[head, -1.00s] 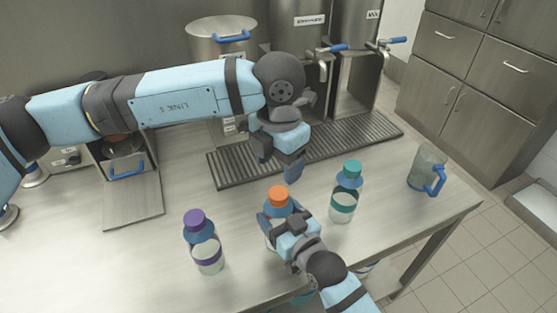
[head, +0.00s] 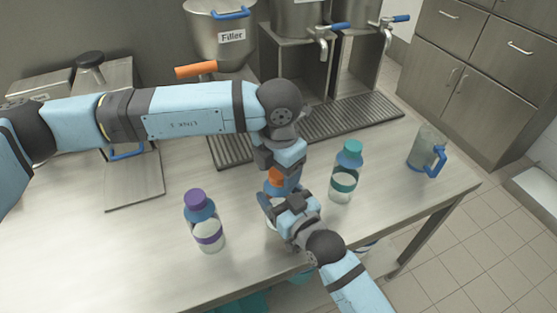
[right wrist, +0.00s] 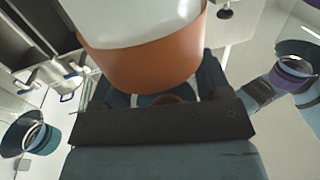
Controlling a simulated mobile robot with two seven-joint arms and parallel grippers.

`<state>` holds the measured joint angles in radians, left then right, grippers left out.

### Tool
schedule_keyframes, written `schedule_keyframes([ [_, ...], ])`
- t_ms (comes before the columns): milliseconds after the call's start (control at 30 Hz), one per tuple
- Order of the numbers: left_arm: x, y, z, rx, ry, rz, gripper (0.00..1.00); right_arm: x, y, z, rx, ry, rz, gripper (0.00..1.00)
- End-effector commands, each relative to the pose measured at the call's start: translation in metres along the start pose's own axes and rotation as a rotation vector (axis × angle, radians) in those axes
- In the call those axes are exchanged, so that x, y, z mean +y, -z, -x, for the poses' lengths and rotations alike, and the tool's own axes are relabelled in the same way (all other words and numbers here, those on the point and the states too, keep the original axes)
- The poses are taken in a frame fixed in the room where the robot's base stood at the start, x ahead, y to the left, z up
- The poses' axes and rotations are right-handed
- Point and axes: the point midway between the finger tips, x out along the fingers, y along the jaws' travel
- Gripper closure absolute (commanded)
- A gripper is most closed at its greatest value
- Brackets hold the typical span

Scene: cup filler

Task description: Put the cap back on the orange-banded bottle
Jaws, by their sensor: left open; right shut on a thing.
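The orange cap (head: 276,177) shows at the top of the orange-banded bottle (right wrist: 145,18), which stands upright. The cap sits on or right at the neck; the seating is partly hidden by my left gripper. My left gripper (head: 281,180) is open, pointing down, with its fingers about the cap. My right gripper (head: 277,205) is shut on the bottle's side and hides much of it in the head view. In the right wrist view the orange band (right wrist: 150,62) lies close against my gripper.
A purple-capped bottle (head: 206,228) stands to the left and a teal-capped bottle (head: 345,172) to the right, close by. A glass jug (head: 426,150) stands near the right table edge. The filler (head: 220,38), taps and drip grate (head: 350,118) are behind.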

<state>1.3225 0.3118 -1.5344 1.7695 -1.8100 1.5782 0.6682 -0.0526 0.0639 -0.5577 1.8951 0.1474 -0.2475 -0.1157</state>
Motion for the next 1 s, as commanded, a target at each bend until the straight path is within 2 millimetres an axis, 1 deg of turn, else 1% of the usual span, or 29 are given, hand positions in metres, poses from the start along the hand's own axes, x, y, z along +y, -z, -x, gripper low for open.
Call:
schedule_keyframes([
  [200, -0.0001, 0.0000, -0.0004, 0.000, 0.000, -0.001, 0.34, 0.0000, 0.0001, 0.0000, 0.000, 0.000, 0.000, 0.96],
  [233, -0.0001, 0.0000, -0.0003, 0.000, 0.000, -0.001, 0.36, 0.0000, 0.0001, 0.0000, 0.000, 0.000, 0.000, 0.96],
  [267, -0.0002, 0.0000, -0.0003, 0.000, 0.000, -0.001, 0.43, 0.0000, 0.0001, 0.0000, 0.000, 0.000, 0.000, 0.96],
  [300, -0.0002, 0.0000, -0.0003, 0.000, 0.000, -0.001, 0.53, 0.0000, 0.0001, 0.0000, 0.000, 0.000, 0.000, 0.96],
  [367, -0.0002, 0.0000, -0.0002, 0.000, 0.000, -0.001, 0.66, 0.0000, 0.0001, 0.0000, 0.000, 0.000, 0.000, 0.96],
  [400, -0.0002, 0.0000, -0.0002, 0.000, 0.000, -0.001, 0.76, 0.0000, 0.0001, 0.0000, 0.000, 0.000, 0.000, 0.96],
  [433, -0.0002, 0.0000, -0.0002, 0.000, 0.000, -0.001, 0.82, 0.0000, 0.0001, 0.0000, 0.000, 0.000, 0.000, 0.96],
  [467, -0.0002, 0.0000, -0.0002, 0.000, 0.000, -0.001, 0.86, 0.0000, 0.0001, 0.0000, 0.000, 0.000, 0.000, 0.96],
  [733, -0.0003, 0.0000, -0.0001, 0.000, 0.000, -0.001, 0.86, 0.0000, 0.0000, 0.0000, 0.000, 0.000, 0.000, 0.96],
  [767, -0.0003, 0.0000, -0.0001, 0.000, 0.000, -0.001, 0.53, 0.0000, 0.0001, 0.0000, 0.000, 0.000, 0.000, 0.96],
  [800, -0.0003, 0.0000, -0.0001, 0.000, 0.000, -0.001, 0.44, 0.0000, 0.0001, 0.0000, 0.000, 0.000, 0.000, 0.96],
  [867, -0.0003, 0.0001, -0.0001, 0.000, 0.000, -0.001, 0.30, 0.0000, 0.0000, 0.0000, 0.000, 0.000, 0.000, 0.96],
  [900, -0.0003, 0.0000, -0.0001, 0.000, 0.000, -0.001, 0.28, 0.0000, 0.0000, 0.0000, 0.000, 0.000, 0.000, 0.96],
  [1000, -0.0003, 0.0000, -0.0001, 0.000, 0.000, -0.001, 0.28, 0.0000, 0.0000, 0.0000, 0.000, 0.000, 0.000, 0.96],
])
